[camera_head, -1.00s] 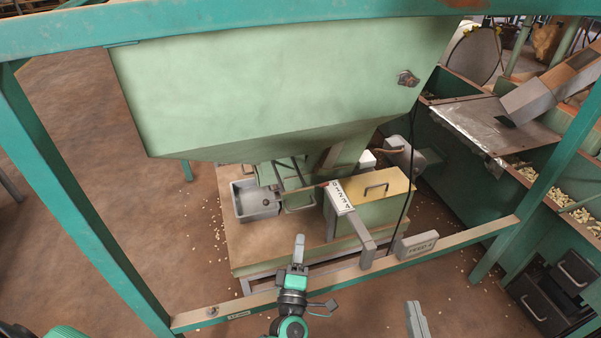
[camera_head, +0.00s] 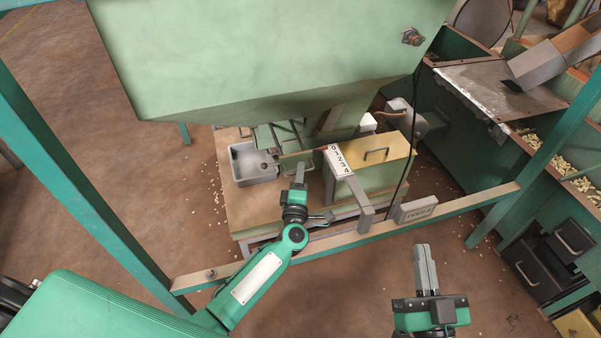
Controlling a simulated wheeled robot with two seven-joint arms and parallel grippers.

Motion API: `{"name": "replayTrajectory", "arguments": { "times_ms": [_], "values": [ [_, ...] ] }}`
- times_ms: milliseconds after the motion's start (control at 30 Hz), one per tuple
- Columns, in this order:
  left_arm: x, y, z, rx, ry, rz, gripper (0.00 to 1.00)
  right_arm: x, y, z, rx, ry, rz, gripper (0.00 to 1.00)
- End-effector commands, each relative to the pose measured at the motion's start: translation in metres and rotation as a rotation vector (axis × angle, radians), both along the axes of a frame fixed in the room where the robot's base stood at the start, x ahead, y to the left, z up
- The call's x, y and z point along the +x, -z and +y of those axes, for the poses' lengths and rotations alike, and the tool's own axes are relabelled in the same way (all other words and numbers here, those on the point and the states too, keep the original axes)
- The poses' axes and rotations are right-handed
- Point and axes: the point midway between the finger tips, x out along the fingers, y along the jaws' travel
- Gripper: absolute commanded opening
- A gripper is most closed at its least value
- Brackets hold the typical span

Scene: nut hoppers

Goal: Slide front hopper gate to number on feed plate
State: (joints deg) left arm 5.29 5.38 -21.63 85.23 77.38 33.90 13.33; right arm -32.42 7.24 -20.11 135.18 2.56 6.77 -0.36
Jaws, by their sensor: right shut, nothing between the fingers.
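The pale green hopper (camera_head: 260,55) fills the upper middle, with its outlet over the work table. Below the outlet is a gate with a metal loop handle (camera_head: 309,166); the hopper partly hides it. A white number scale (camera_head: 338,161) stands to its right, with a small red mark at its upper end. The feed plate (camera_head: 415,210) is a small grey sign on the front rail; it seems to read FEED 4. My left gripper (camera_head: 299,173) is at the handle; contact and finger gap cannot be made out. My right gripper (camera_head: 425,265) is shut and empty, in front of the rail.
A grey metal tray (camera_head: 253,166) sits left of the outlet. The green front rail (camera_head: 330,246) runs between me and the table (camera_head: 232,200). A dark cable hangs on the right.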

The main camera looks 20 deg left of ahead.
Motion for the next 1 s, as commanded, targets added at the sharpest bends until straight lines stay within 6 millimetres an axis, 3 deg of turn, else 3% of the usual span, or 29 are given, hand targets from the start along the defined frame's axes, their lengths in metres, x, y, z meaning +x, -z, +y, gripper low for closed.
{"name": "replayTrajectory", "arguments": {
  "times_ms": [167, 467, 600, 633, 933, 1000],
  "values": [
    [0.011, -0.002, 0.002, 0.0, -0.001, 0.0, 0.3, 0.0, -0.008, -0.002, 0.01, 0.008, -0.043, 0.0],
    [0.013, -0.002, 0.003, 0.0, 0.0, 0.0, 0.3, 0.0, -0.01, -0.003, 0.011, 0.009, -0.05, 0.0],
    [0.013, -0.002, 0.003, 0.0, 0.0, 0.0, 0.03, 0.0, -0.009, -0.003, 0.011, 0.009, -0.049, 0.0],
    [0.013, -0.002, 0.003, 0.0, 0.0, 0.0, 0.0, 0.0, -0.009, -0.003, 0.011, 0.009, -0.049, 0.0],
    [0.009, -0.003, 0.0, 0.0, 0.0, 0.001, 0.0, 0.001, -0.009, -0.002, 0.007, 0.007, -0.037, 0.0],
    [0.005, -0.003, -0.003, 0.0, 0.001, 0.002, 0.0, -0.001, 0.003, 0.002, -0.004, -0.005, 0.026, 0.0]
  ]
}}
